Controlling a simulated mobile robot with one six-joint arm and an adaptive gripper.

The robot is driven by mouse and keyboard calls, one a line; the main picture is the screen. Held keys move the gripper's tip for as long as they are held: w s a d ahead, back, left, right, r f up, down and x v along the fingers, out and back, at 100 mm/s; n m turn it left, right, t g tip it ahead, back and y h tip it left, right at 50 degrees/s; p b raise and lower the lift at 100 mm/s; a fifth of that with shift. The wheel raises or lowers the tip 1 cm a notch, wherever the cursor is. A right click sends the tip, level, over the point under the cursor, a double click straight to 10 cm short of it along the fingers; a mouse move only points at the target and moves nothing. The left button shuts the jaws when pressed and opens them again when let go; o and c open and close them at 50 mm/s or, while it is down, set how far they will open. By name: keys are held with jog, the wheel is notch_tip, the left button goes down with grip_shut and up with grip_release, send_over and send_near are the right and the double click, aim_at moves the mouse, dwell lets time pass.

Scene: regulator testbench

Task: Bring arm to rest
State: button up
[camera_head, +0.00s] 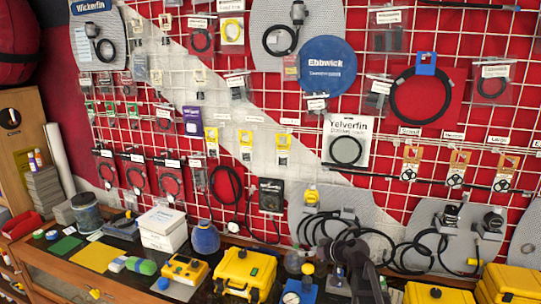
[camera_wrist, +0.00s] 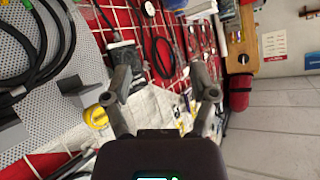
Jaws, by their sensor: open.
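My gripper (camera_wrist: 161,78) shows in the wrist view with its two grey fingers spread apart. It is open and nothing is between the fingers. Behind the fingers, turned sideways in that view, is the red wall with its white wire grid. A yellow round part (camera_wrist: 96,117) shows just left of the left finger, and I cannot tell its distance. In the head view, a dark jointed shape (camera_head: 362,272) rises at the bottom, right of centre; it looks like part of my arm, and I cannot make out the fingers there.
The bench (camera_head: 85,285) carries a yellow case (camera_head: 245,271), a yellow meter (camera_head: 185,268), a white box (camera_head: 162,229) and a blue flask (camera_head: 205,238). More yellow cases (camera_head: 510,283) stand at the right. Hoses and packets hang on the grid.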

jog(key=s+d+f+m+g+h+b, duration=0.2)
jog(key=s+f, duration=0.5)
jog(key=s, duration=0.4)
jog(key=s+d+f+m+g+h+b, duration=0.2)
jog(key=s+f+m+g+h, duration=0.2)
jog(key=s, duration=0.6)
notch_tip(320, 180, down, 3)
jog(key=g+h, duration=0.2)
jog(key=shift+s+h, duration=0.3)
jog(key=shift+s, duration=0.05)
jog(key=shift+d+f, duration=0.1)
